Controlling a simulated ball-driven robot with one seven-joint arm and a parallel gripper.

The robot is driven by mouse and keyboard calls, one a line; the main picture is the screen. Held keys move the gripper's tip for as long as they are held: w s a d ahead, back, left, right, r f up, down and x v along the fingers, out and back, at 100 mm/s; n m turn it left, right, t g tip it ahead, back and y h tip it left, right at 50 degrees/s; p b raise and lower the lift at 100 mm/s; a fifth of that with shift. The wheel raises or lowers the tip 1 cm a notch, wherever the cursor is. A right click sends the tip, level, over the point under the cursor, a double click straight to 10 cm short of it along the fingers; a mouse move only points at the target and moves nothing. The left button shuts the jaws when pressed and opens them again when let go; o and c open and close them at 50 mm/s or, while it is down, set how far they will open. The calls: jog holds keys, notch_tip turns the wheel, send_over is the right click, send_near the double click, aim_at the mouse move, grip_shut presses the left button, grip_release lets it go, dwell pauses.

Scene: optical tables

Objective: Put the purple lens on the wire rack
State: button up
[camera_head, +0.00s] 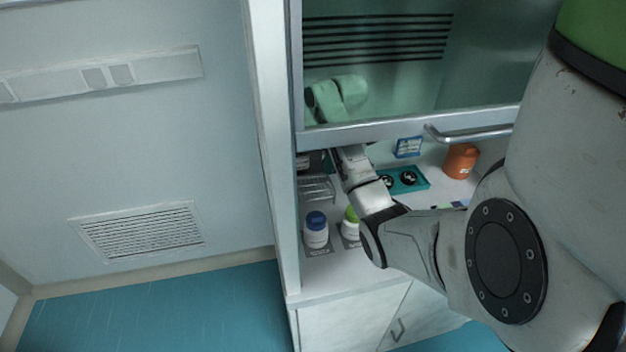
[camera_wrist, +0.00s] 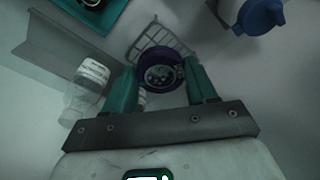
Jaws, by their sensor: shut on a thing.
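The purple lens (camera_wrist: 160,69) is a dark ring with a purple rim, held between the two teal fingers of my gripper (camera_wrist: 160,82) in the wrist view. The wire rack (camera_wrist: 168,38) shows just beyond the lens, and the lens covers part of it. I cannot tell whether the lens touches the rack. In the head view the rack (camera_head: 317,188) stands at the left of the cabinet, and my wrist reaches in to its right. My fingers and the lens are not clear there.
A blue-capped bottle (camera_head: 316,231) and a green-capped bottle (camera_head: 351,226) stand in front of the rack. A clear bottle (camera_wrist: 86,88) is close left of my fingers. The sash bar (camera_head: 400,129) crosses above.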

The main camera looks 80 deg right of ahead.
jog(key=b, duration=0.2)
send_over(312, 187)
jog(key=f, duration=0.6)
jog(key=shift+s+f, duration=0.1)
jog(key=shift+s, duration=0.2)
jog(key=shift+w+f+p, duration=0.15)
jog(key=shift+f+p, duration=0.4)
jog(key=shift+f, duration=1.2)
jog(key=shift+f, duration=0.15)
jog(key=o, duration=1.1)
jog(key=shift+c, duration=0.2)
notch_tip(312, 187, up, 12)
jog(key=s+p, duration=0.1)
jog(key=shift+s, duration=0.2)
jog(key=shift+a, duration=0.1)
